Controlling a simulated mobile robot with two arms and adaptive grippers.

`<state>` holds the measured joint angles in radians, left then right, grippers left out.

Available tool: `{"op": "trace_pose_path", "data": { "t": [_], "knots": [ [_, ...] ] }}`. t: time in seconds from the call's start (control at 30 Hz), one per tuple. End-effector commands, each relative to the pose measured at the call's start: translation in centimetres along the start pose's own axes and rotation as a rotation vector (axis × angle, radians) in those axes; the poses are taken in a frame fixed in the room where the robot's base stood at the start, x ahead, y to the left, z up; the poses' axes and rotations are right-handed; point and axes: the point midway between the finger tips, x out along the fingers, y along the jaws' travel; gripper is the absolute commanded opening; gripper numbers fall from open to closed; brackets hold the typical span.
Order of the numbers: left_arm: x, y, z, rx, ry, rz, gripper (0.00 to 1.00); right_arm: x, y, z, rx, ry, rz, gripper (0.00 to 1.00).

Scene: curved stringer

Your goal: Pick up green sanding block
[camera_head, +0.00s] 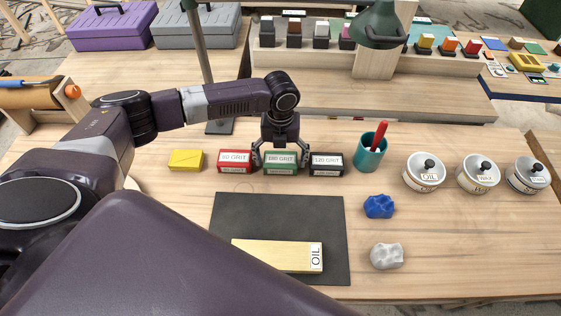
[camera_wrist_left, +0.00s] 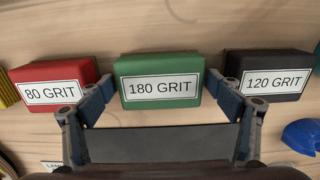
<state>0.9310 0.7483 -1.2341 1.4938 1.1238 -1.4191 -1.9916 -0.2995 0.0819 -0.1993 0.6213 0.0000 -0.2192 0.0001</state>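The green sanding block (camera_head: 280,161), labelled 180 GRIT, lies on the wooden table between a red block and a black block. It also shows in the left wrist view (camera_wrist_left: 160,68), in the middle near the top. My left gripper (camera_head: 280,156) is over the green block, pointing down. Its fingers (camera_wrist_left: 160,90) are spread, one on each side of the block, with small gaps to its ends. The gripper is open and holds nothing. My right gripper is not in view.
The red 80 GRIT block (camera_head: 234,161) and black 120 GRIT block (camera_head: 326,163) stand close on either side. A yellow block (camera_head: 186,160) is further left. A teal cup (camera_head: 369,158) stands to the right. A dark mat (camera_head: 300,215) lies in front. Lidded tins (camera_head: 424,180) are at the right.

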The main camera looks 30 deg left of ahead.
Motion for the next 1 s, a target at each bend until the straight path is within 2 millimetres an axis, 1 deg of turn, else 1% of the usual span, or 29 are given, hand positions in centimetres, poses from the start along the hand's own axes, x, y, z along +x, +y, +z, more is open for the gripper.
{"op": "trace_pose_path", "data": {
  "t": [0.03,0.3,0.33,0.57,0.73,0.87,1.0],
  "knots": [
    [0.0,0.0,0.0,0.000,0.000,0.000,0.75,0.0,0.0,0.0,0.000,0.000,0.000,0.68],
    [-0.1,0.0,0.0,0.000,-0.001,0.000,0.45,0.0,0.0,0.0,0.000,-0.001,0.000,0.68],
    [-0.1,0.0,0.1,-0.001,-0.001,0.000,0.44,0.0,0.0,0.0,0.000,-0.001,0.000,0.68],
    [-0.1,0.0,0.1,-0.001,-0.001,-0.001,0.44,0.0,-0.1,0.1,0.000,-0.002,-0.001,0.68],
    [-1.0,0.0,0.1,-0.001,-0.003,-0.002,0.44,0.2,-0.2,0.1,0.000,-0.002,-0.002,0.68],
    [-2.6,-0.1,0.1,0.000,-0.004,-0.003,0.44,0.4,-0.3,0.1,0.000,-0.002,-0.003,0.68],
    [-5.3,-0.1,0.2,0.000,-0.006,-0.004,0.44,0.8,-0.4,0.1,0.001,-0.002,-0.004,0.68]
  ]
}}
